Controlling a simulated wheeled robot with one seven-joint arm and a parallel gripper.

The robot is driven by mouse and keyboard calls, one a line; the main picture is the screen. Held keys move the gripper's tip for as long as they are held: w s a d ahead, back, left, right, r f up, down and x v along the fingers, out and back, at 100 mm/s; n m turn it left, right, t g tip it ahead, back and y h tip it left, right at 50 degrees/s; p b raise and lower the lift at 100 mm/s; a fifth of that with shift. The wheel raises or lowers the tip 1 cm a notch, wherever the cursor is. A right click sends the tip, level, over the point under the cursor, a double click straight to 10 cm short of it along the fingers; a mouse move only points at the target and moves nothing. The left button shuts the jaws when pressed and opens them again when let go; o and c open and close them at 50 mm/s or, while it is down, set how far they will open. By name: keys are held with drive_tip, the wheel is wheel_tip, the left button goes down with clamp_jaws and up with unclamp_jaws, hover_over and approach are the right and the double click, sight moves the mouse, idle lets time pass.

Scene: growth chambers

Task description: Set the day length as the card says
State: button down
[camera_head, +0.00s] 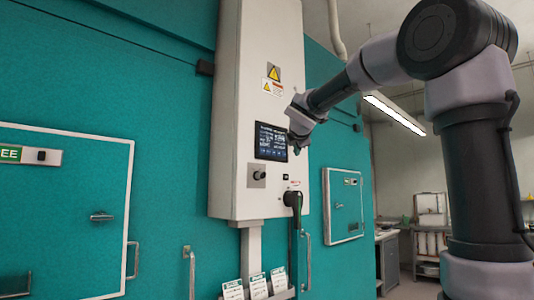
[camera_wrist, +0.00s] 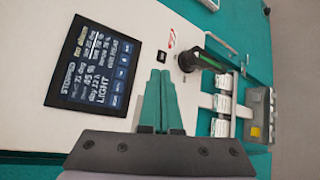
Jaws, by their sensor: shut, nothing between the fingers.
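The control box (camera_head: 240,110) is tall and white, with a dark lit screen (camera_head: 271,141). The screen also shows in the wrist view (camera_wrist: 93,65), turned sideways. It reads "STOPPED" and "LIGHT", with a day line that looks like 12 h; other text is blurred. A dark knob (camera_head: 259,175) sits on a grey plate below the screen. Three white cards with green headers (camera_head: 258,286) stand in a rack under the box; their text is too small to read. My gripper (camera_head: 299,128) is shut and empty, beside the screen's right edge. Its teal fingers (camera_wrist: 160,76) point at the panel.
A black lever handle (camera_head: 293,199) with a green part sticks out at the box's lower right. A small black square (camera_wrist: 161,56) lies near my fingertips in the wrist view. Teal chamber doors (camera_head: 60,215) with metal handles flank the box.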

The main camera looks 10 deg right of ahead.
sight(268, 152)
drive_tip(key=shift+w+a+r+n+t, duration=0.3)
drive_tip(key=shift+w+a+r+n, duration=0.5)
drive_tip(key=shift+w+n, duration=0.15)
drive_tip(key=shift+w+a, duration=0.85)
drive_tip(key=shift+w, duration=0.35)
drive_tip(key=shift+w+a, duration=0.85)
drive_tip(key=shift+w, duration=0.3)
drive_tip(key=shift+w+a, duration=0.85)
drive_tip(key=shift+w, duration=0.35)
drive_tip(key=shift+w+a, duration=0.25)
drive_tip(key=shift+w, duration=0.05)
drive_tip(key=shift+w+a, duration=0.2)
drive_tip(key=shift+w, duration=0.05)
drive_tip(key=shift+s+d, duration=0.45)
drive_tip(key=shift+s, duration=0.15)
